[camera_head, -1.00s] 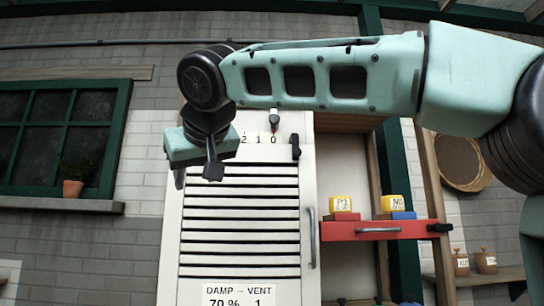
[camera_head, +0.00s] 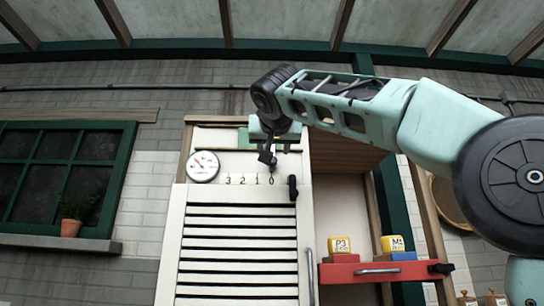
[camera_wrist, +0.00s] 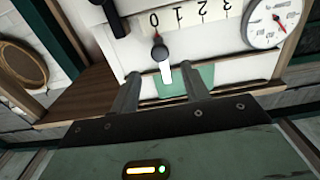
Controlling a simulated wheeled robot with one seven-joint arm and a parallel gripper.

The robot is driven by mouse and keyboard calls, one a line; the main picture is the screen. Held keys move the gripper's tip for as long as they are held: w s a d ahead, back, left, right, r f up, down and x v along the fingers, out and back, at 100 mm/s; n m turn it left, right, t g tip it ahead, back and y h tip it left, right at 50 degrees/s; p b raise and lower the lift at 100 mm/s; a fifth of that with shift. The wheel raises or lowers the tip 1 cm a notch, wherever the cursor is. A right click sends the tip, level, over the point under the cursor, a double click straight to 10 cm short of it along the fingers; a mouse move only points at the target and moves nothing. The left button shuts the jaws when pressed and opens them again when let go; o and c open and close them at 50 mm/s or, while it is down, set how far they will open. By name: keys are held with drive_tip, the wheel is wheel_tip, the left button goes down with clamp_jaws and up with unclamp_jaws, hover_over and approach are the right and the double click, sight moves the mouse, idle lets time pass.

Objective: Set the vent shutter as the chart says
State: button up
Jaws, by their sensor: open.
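The vent shutter (camera_head: 238,245) is a white slatted panel with dark gaps between its slats. Above it is a scale (camera_head: 250,180) marked 3, 2, 1, 0 from left to right. A small lever with a black round knob (camera_wrist: 160,52) and a pale stem shows in the wrist view, at the 0 end of the scale. My gripper (camera_head: 267,157) is in front of the scale's right end and hides the lever in the head view. In the wrist view my gripper (camera_wrist: 160,72) is open, its fingers either side of the lever's stem; contact cannot be told. The chart is out of view.
A round dial (camera_head: 203,166) is left of the scale; it also shows in the wrist view (camera_wrist: 275,22). A black handle (camera_head: 293,187) sits right of the scale. A red drawer shelf (camera_head: 345,273) with labelled yellow blocks is at the right. A potted plant stands by the window.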

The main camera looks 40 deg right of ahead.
sight(272, 161)
drive_tip(key=p+x, duration=0.3)
drive_tip(key=x, duration=0.5)
drive_tip(key=shift+w+d, duration=0.15)
clamp_jaws()
drive_tip(key=shift+w+a, duration=0.2)
drive_tip(key=shift+a, duration=0.15)
drive_tip(key=w+a, duration=0.2)
drive_tip(key=a, duration=0.1)
drive_tip(key=shift+s+d, duration=0.15)
drive_tip(key=shift+d, duration=0.05)
unclamp_jaws()
